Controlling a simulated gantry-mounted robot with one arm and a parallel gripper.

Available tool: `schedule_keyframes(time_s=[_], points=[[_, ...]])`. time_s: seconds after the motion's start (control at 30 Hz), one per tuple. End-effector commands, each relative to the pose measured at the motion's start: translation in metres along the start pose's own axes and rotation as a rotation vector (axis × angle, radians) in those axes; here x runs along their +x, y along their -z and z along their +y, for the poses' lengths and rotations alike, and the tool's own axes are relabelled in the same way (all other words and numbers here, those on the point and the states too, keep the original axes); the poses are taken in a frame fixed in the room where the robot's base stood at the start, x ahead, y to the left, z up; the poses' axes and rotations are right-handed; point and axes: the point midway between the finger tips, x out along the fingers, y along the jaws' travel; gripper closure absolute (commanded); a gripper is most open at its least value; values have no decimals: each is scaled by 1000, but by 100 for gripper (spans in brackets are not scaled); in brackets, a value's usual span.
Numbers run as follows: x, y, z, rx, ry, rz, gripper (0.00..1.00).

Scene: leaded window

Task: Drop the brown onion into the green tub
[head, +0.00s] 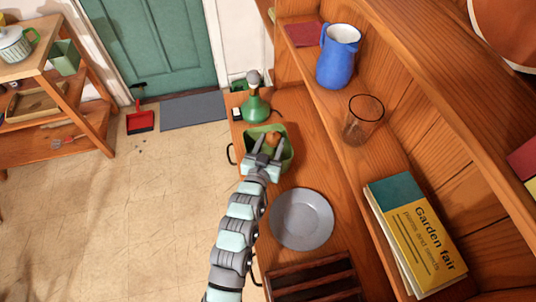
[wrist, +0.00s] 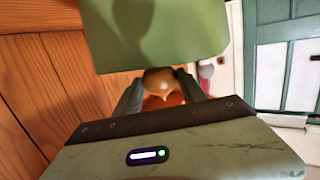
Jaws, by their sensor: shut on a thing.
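The green tub (head: 287,157) stands on the wooden counter, partly hidden by my gripper (head: 271,144). My gripper is shut on the brown onion (head: 273,136), which shows within the outline of the tub's rim in the head view. In the wrist view the onion (wrist: 164,84) sits between the two fingers (wrist: 162,92). A broad green surface, seemingly the tub (wrist: 150,35), fills the top there and covers the onion's upper part. How deep the onion is in relation to the rim I cannot tell.
A green bottle with a grey top (head: 256,106) stands just behind the tub. A grey plate (head: 301,219) lies in front, near a dark slatted rack (head: 312,280). The shelf at right holds a blue jug (head: 338,60), a glass (head: 362,122) and books (head: 412,235).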

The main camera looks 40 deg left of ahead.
Motion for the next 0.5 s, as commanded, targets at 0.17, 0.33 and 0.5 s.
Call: schedule_keyframes(time_s=[0.17,0.33,0.5], points=[[3,-20,0,-2,-1,-1,93],[3,-21,0,-1,0,0,93],[3,-21,0,-1,0,1,50]])
